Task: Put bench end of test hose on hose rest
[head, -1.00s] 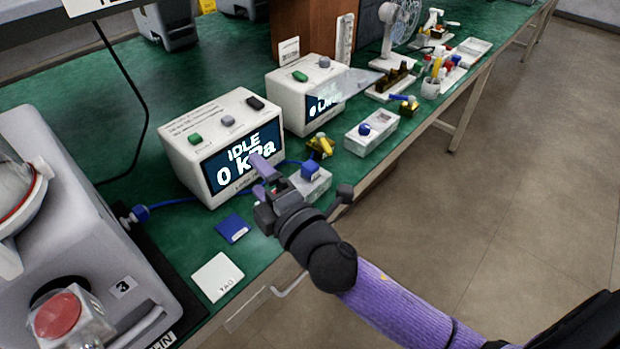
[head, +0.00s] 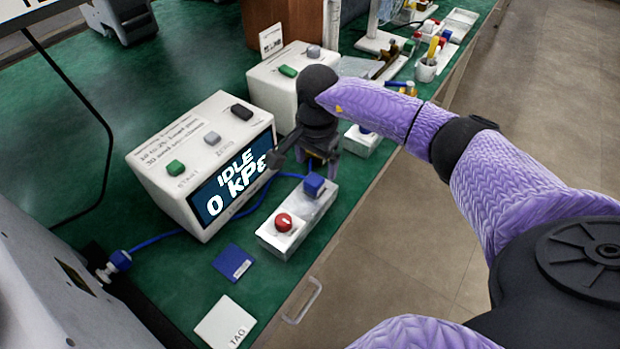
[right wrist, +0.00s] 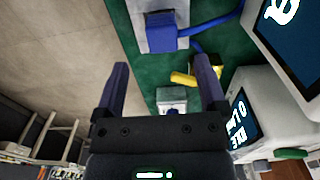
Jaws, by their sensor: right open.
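The blue test hose (head: 155,240) runs from a blue fitting (head: 120,260) at the left, past the display box, to a blue block-shaped end (head: 313,185). That end sits on a white fixture (head: 268,237) with a red knob. In the right wrist view the blue end (right wrist: 162,38) is at the top, beyond my fingertips. A yellow and black piece (right wrist: 207,70), possibly the hose rest, shows beside one finger; the gripper covers it in the head view. My right gripper (head: 320,163) is open and empty, just behind the blue end. It also shows in the wrist view (right wrist: 162,72).
The display box (head: 205,165) reading IDLE 0 kPa stands close left of my gripper. A second box (head: 275,85) and a smaller white fixture (head: 360,142) stand beyond. A blue card (head: 234,263) and a white tag (head: 225,324) lie in front.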

